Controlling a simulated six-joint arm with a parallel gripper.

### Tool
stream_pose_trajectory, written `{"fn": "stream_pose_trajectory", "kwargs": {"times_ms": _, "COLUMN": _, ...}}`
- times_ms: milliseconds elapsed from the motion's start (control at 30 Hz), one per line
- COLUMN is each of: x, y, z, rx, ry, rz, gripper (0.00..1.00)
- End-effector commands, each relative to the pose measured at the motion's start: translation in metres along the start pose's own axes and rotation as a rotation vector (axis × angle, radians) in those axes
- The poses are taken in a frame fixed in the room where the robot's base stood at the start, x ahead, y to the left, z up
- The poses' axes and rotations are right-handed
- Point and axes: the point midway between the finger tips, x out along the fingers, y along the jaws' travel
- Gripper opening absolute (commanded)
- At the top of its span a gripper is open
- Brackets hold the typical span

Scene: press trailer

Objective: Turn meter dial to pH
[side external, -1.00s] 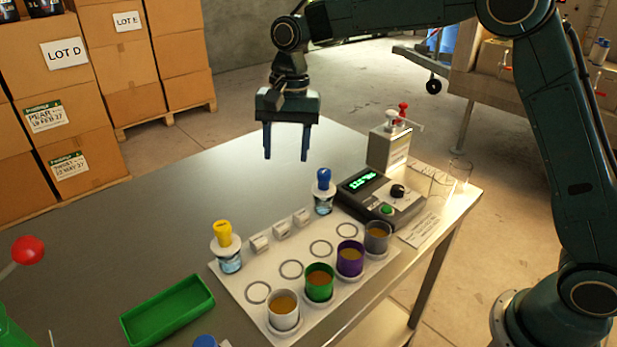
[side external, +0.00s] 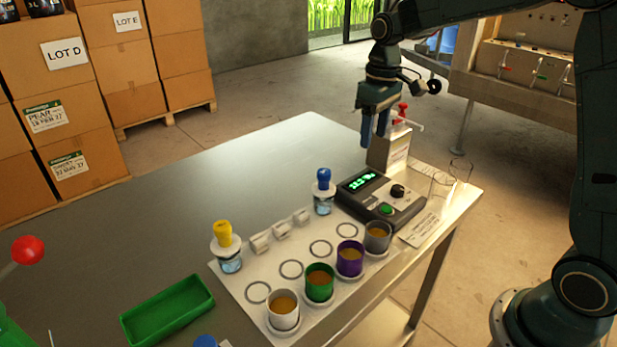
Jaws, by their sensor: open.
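The meter (side external: 382,201) is a dark grey box with a lit green display (side external: 363,182) and a green button (side external: 386,209), standing on the steel table. Its black dial (side external: 397,191) is on the top face at the right; the marks around it are too small to read. My gripper (side external: 376,140) is open and empty, fingers pointing down. In the picture it is above the meter's display, up and left of the dial, and apart from it. It overlaps the left edge of the white dispenser box behind the meter.
The white dispenser box (side external: 397,150) with red and white tops stands behind the meter. Clear glasses (side external: 460,171) stand to its right. A blue-capped bottle (side external: 323,192) is left of the meter. Several cups, including a purple one (side external: 350,259), stand on a white board in front. The table's back left is clear.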

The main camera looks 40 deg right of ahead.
Motion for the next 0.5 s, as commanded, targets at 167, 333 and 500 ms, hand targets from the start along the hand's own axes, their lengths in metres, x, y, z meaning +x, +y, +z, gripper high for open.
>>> {"fn": "stream_pose_trajectory", "kwargs": {"times_ms": 167, "x": 0.000, "y": 0.025, "z": 0.025, "rx": -0.151, "ry": -0.007, "rz": 0.013, "gripper": 0.52}}
{"fn": "stream_pose_trajectory", "kwargs": {"times_ms": 333, "x": 0.001, "y": 0.041, "z": 0.044, "rx": -0.278, "ry": -0.016, "rz": 0.021, "gripper": 0.52}}
{"fn": "stream_pose_trajectory", "kwargs": {"times_ms": 500, "x": 0.001, "y": 0.049, "z": 0.055, "rx": -0.350, "ry": -0.021, "rz": 0.025, "gripper": 0.52}}
